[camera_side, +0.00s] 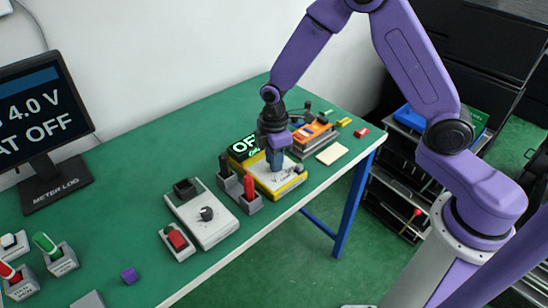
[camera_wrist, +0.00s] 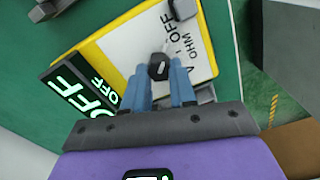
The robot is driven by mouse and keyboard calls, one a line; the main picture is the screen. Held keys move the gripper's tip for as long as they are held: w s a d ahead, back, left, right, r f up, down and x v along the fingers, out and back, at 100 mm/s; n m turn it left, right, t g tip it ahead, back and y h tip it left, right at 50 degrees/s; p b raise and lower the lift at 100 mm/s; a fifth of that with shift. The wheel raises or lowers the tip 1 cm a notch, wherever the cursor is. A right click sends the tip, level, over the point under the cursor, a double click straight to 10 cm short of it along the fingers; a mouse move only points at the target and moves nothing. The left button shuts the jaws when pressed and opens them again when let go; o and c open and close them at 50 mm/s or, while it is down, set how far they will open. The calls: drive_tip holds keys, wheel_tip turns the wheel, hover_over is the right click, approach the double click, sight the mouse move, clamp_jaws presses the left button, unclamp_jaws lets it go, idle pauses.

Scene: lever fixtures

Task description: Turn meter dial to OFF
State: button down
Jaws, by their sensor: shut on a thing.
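The meter (camera_side: 289,185) is a yellow case with a white face, lying on the green bench; its yellow rim also shows in the wrist view (camera_wrist: 211,50). Its black display (camera_side: 243,149) glows with green OFF, also in the wrist view (camera_wrist: 83,92). The dark dial knob (camera_wrist: 158,67) is on the white face, with V, OFF and OHM printed beside it. My gripper (camera_side: 274,166) points down over the meter. In the wrist view its blue fingers (camera_wrist: 160,73) are shut on the dial, one on each side. The side view hides the dial behind the fingers.
An orange device (camera_side: 313,133) and a cream pad (camera_side: 332,153) lie behind right. A monitor (camera_side: 41,115) stands far left.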

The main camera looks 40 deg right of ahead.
drive_tip(key=shift+a, duration=0.1)
idle(0.5)
drive_tip(key=c, duration=0.9)
unclamp_jaws()
drive_tip(key=shift+r, duration=0.1)
wheel_tip(320, 180, up, 17)
drive_tip(key=shift+r, duration=0.15)
drive_tip(key=s+d, duration=0.2)
drive_tip(key=s, duration=0.7)
drive_tip(key=s+d+f+m, duration=0.1)
drive_tip(key=s+d, duration=0.1)
drive_tip(key=s, duration=0.7)
drive_tip(key=s+d+f+m, duration=0.1)
drive_tip(key=s+d, duration=0.1)
drive_tip(key=s, duration=0.8)
drive_tip(key=shift+s+d, duration=0.1)
drive_tip(key=shift+d, duration=0.25)
